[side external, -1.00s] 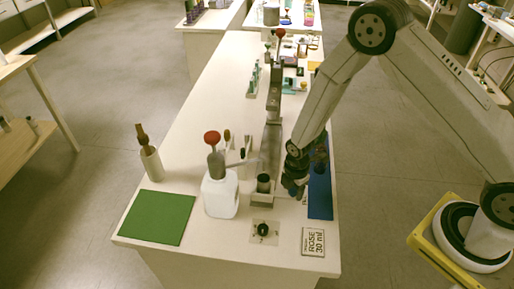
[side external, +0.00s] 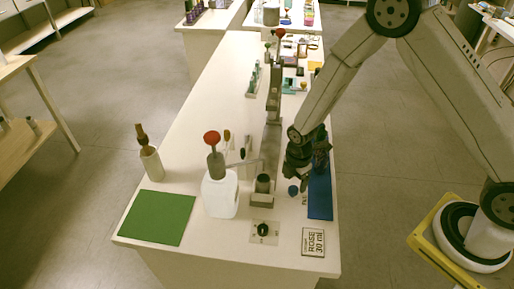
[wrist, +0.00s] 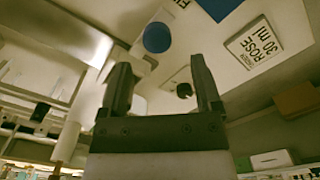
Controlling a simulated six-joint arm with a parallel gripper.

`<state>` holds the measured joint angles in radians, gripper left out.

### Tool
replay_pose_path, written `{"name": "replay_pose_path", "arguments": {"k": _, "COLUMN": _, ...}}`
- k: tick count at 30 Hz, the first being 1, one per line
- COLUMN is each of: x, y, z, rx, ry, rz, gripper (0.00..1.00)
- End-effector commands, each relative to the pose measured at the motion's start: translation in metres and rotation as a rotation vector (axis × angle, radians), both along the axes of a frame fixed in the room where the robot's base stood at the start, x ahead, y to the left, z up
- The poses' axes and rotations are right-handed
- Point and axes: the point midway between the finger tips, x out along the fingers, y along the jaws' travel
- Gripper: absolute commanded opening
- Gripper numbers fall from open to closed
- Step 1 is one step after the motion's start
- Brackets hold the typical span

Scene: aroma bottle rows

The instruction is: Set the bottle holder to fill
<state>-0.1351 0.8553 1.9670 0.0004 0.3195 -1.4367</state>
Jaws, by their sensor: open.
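The grey bottle holder (side external: 261,200) stands near the front of the bench with a dark round piece (side external: 263,180) in it, at the foot of a tall grey stand (side external: 272,138). My gripper (side external: 298,186) is to its right, apart from it, above the bench. It is open and empty. In the wrist view a dark knob (wrist: 184,90) shows between my fingers (wrist: 158,72). That knob sits on a marked plate (side external: 264,240).
A blue mat (side external: 320,198) lies right, and a "ROSE 30 ml" card (side external: 313,242) at the front.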

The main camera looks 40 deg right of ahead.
Motion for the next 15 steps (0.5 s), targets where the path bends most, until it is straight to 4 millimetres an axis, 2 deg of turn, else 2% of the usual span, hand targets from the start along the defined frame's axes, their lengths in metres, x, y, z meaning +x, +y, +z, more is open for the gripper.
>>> {"name": "replay_pose_path", "arguments": {"k": 6, "x": 0.0, "y": 0.0, "z": 0.023, "rx": 0.0, "ry": -0.001, "rz": 0.001, "gripper": 0.82}}
{"name": "replay_pose_path", "arguments": {"k": 15, "x": -0.001, "y": 0.001, "z": 0.035, "rx": 0.0, "ry": 0.002, "rz": 0.001, "gripper": 0.82}}
